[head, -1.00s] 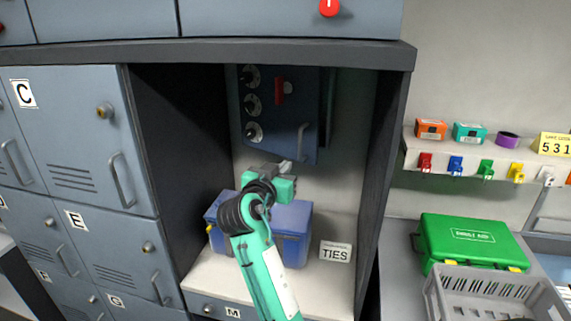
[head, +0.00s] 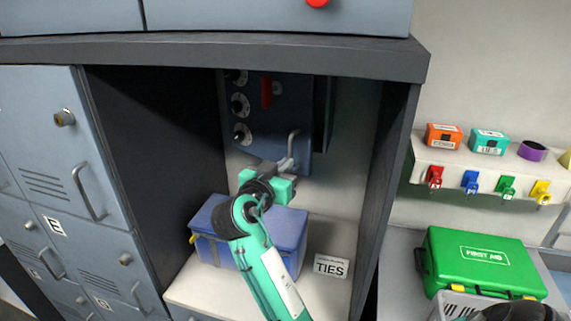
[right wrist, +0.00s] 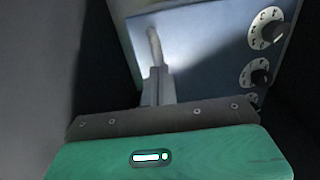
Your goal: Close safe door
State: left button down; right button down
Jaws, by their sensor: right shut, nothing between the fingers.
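The safe door (head: 262,116) is a dark blue panel inside the deep cabinet bay, with several white dials, a red part (head: 266,93) and a grey bar handle (head: 293,146). It seems to stand ajar, with a dark strip (head: 322,112) of the safe to its right. My right gripper (head: 287,165) is at the door's lower edge, just below the handle. In the right wrist view, its fingers (right wrist: 158,88) are together and empty, pointing at the handle (right wrist: 154,45) and overlapping its lower end; contact cannot be told.
A blue box (head: 282,235) and a TIES sign (head: 331,266) sit on the shelf below the safe. Bay walls close in left and right (head: 383,180). Grey lockers (head: 40,150) stand left; a green first aid case (head: 480,262) lies right.

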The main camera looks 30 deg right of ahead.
aim_at(312, 152)
jog(key=shift+a, duration=0.1)
jog(key=shift+n+t+y, duration=0.6)
jog(key=shift+n+t, duration=0.1)
jog(key=shift+t, duration=0.2)
jog(key=d, duration=0.3)
jog(key=w+d+b, duration=0.1)
jog(key=d, duration=0.5)
jog(key=shift+w+d, duration=0.3)
jog(key=shift+w, duration=0.1)
jog(key=shift+w+d, duration=0.15)
jog(key=shift+d, duration=0.15)
jog(key=shift+r, duration=0.3)
